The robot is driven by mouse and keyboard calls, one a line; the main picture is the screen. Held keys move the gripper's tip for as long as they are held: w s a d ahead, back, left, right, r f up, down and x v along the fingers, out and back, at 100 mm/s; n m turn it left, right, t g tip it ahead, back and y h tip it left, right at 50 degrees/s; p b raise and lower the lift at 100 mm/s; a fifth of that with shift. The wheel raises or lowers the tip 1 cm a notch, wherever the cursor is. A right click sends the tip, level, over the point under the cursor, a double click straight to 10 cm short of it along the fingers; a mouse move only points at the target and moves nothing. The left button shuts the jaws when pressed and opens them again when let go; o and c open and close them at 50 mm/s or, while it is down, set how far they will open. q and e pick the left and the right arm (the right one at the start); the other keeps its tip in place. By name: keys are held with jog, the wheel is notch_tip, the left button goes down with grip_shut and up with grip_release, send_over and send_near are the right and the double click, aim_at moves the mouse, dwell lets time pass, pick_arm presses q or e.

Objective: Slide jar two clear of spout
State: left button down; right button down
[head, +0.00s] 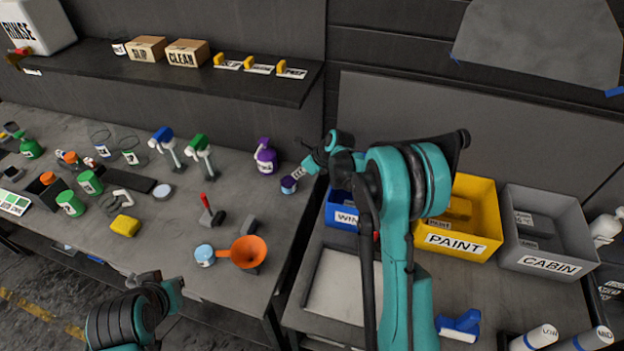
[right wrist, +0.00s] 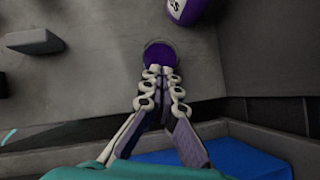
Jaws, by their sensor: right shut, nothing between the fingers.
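A small jar with purple contents (head: 288,185) stands on the left bench near its right edge. Behind and left of it stands a purple spouted bottle (head: 266,157); the jar is apart from its body. My right gripper (head: 299,174) is shut and empty, its fingertips right at the jar's near side. In the right wrist view the closed fingertips (right wrist: 162,72) overlap the rim of the jar (right wrist: 158,52), and the purple bottle (right wrist: 188,8) is just beyond. I cannot tell whether the fingers touch the jar. My left gripper (head: 170,290) is low at the front; its fingers are unclear.
An orange funnel (head: 248,252) and a blue-lidded jar (head: 204,254) are at the bench's front. A blue bin (head: 341,214), a yellow bin (head: 462,215) and a grey bin (head: 550,235) stand right. Bare bench lies left of the purple jar.

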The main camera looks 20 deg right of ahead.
aim_at(289, 176)
jog(key=w+a, duration=0.2)
jog(key=w, duration=0.1)
jog(key=shift+a+f, duration=0.25)
jog(key=shift+f, duration=0.1)
jog(key=shift+f+b, duration=0.4)
jog(key=shift+b, duration=0.25)
jog(key=shift+s, duration=0.15)
jog(key=shift+s+d, duration=0.35)
jog(key=shift+s, duration=0.1)
jog(key=shift+s+d, duration=0.15)
jog(key=shift+s, duration=0.15)
